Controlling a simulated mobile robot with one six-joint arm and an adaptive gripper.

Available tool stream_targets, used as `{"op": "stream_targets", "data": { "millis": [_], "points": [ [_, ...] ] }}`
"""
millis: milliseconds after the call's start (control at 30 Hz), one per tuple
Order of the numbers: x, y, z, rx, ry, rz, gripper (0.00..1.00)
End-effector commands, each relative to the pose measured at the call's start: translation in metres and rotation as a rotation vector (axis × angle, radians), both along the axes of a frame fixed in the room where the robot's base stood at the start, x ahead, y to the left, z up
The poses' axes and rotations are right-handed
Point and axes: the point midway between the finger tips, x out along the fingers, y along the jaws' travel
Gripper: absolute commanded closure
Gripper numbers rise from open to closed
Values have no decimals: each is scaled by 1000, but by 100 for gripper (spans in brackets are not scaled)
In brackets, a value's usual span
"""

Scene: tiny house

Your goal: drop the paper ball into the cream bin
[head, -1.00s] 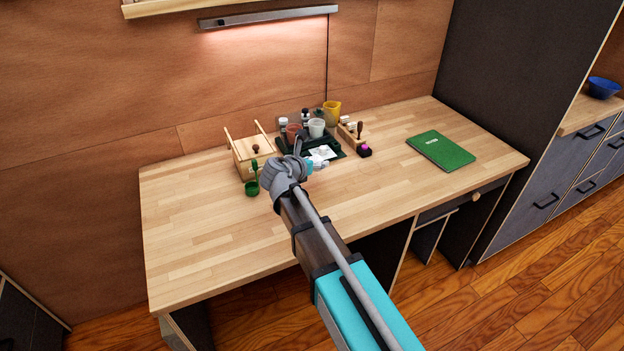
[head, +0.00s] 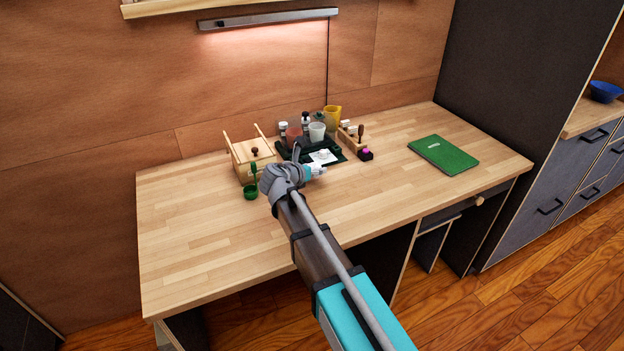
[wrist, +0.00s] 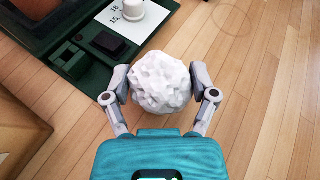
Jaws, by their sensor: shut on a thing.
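The white, crumpled paper ball (wrist: 160,82) sits between the two fingertips of my gripper (wrist: 161,92) in the wrist view, and both fingers touch its sides. In the head view my gripper (head: 312,172) is over the desk, in front of the dark green tray, and my own arm mostly hides the ball there. I see no bin that I can make out as cream in these frames.
The dark green tray (wrist: 58,40) holds cups, bottles and a white card. A wooden box (head: 243,160) and a green scoop (head: 251,192) stand to its left. A green book (head: 443,154) lies at the right. The front of the wooden desk (head: 210,235) is clear.

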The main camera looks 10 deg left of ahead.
Motion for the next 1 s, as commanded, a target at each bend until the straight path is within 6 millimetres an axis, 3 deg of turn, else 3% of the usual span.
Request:
{"op": "stream_targets", "data": {
  "millis": [100,300,867,900,1000],
  "points": [
    [-1,0,-15,0,0,0,39],
    [-1,-1,-27,0,0,0,39],
    [-1,-1,-31,0,0,0,39],
    [-1,-1,-30,0,0,0,18],
    [-1,-1,-30,0,0,0,0]
  ]
}}
